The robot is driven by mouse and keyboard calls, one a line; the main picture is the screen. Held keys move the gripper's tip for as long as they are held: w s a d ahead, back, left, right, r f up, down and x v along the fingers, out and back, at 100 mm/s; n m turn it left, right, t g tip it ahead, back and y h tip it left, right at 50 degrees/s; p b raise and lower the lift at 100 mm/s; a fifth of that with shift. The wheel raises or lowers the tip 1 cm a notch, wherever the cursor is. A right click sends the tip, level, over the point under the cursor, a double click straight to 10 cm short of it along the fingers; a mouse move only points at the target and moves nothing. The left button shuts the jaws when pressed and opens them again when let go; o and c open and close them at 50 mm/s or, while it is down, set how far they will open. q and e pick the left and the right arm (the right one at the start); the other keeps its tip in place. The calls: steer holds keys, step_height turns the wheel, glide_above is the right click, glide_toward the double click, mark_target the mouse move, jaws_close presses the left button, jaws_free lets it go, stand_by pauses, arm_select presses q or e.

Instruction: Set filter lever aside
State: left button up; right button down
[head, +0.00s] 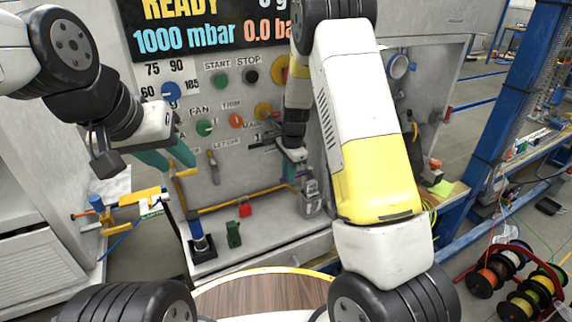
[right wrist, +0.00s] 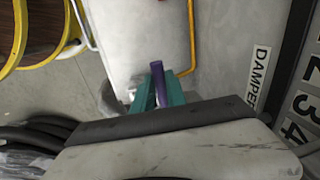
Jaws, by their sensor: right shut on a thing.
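My right gripper (head: 289,172) is in front of the lower right part of the control panel, near the ledge, partly hidden by my right arm. In the right wrist view its teal fingers (right wrist: 157,92) are shut on a slim purple bar (right wrist: 158,82), which I take to be the filter lever. Its far end shows between the fingers; I cannot tell whether it still touches the panel. My left gripper (head: 169,157) hangs at the left of the panel, its teal fingers apart and nothing seen between them.
The grey panel carries knobs, a display (head: 210,28) and a yellow pipe (head: 240,197). On the ledge are a blue-topped cylinder (head: 197,231), a green block (head: 233,234), a red padlock (head: 245,209) and a grey metal box (head: 311,200). A round wooden table (head: 262,296) stands in front.

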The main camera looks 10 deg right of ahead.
steer(key=shift+w+a+m, duration=0.15)
steer(key=shift+w+m, duration=0.15)
stand_by(0.4)
steer(key=c, duration=1.3)
jaws_free()
steer(key=shift+c, duration=0.2)
